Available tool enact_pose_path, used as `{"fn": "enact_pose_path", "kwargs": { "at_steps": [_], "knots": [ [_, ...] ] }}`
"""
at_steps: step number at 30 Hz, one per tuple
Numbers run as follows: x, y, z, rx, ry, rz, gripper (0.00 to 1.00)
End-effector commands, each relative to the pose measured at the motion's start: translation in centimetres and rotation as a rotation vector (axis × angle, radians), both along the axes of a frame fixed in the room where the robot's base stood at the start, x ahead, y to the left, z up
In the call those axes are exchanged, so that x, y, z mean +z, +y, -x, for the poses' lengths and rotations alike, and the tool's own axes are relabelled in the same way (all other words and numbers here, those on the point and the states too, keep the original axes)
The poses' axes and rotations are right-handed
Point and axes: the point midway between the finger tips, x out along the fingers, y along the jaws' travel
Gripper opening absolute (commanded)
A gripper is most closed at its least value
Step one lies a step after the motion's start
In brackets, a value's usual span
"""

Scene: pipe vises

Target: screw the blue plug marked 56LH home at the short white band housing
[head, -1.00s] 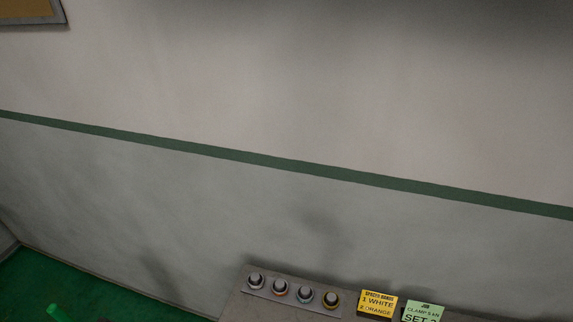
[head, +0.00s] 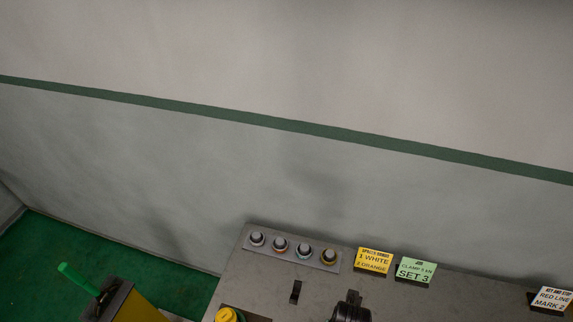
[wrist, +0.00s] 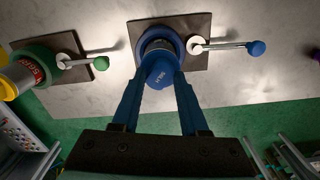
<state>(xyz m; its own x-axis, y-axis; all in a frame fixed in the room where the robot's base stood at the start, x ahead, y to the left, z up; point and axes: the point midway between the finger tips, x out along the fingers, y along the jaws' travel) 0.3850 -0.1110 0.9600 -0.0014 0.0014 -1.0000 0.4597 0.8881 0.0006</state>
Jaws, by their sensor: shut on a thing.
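In the wrist view the blue plug (wrist: 161,76) shows small white lettering, too small to read surely. My gripper (wrist: 160,88) is shut on it, with one blue finger on each side. Beyond the plug is a grey cylindrical housing inside a blue ring (wrist: 175,40), on a dark square plate (wrist: 203,26). The plug lines up with this housing; how deep it sits cannot be told. The housing's band is not clear. A lever with a blue knob (wrist: 256,48) extends right from a white pivot. My gripper does not show in the head view.
A green ring vise (wrist: 38,66) with a green-knobbed lever and yellow plug stands left in the wrist view. In the head view the grey bench (head: 265,285) carries several round knobs, a yellow card (head: 374,261), a green card (head: 415,270) and a white card (head: 552,298).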

Motion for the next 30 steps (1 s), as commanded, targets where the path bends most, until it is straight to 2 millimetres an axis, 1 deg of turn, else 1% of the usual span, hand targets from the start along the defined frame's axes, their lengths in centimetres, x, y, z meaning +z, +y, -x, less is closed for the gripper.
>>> {"fn": "enact_pose_path", "kwargs": {
  "at_steps": [2, 3, 5, 6, 15, 17, 22, 24, 30],
  "knots": [
    [0.0, 0.0, 0.0, -0.001, 0.001, 0.0, 0.0],
    [0.0, 0.0, 0.0, -0.001, 0.001, 0.0, 0.51],
    [0.0, 0.0, 0.0, -0.002, 0.001, 0.0, 0.61],
    [0.0, 0.0, 0.0, -0.002, 0.001, 0.0, 0.69],
    [0.1, 0.0, 0.0, -0.003, 0.0, 0.0, 0.69],
    [0.5, 0.0, 0.0, -0.003, 0.0, 0.0, 0.69],
    [2.2, 0.0, 0.0, -0.003, 0.0, 0.0, 0.69],
    [2.5, 0.0, 0.0, -0.004, 0.0, 0.0, 0.69],
    [2.2, 0.0, 0.0, -0.004, 0.0, 0.0, 0.69]
  ]
}}
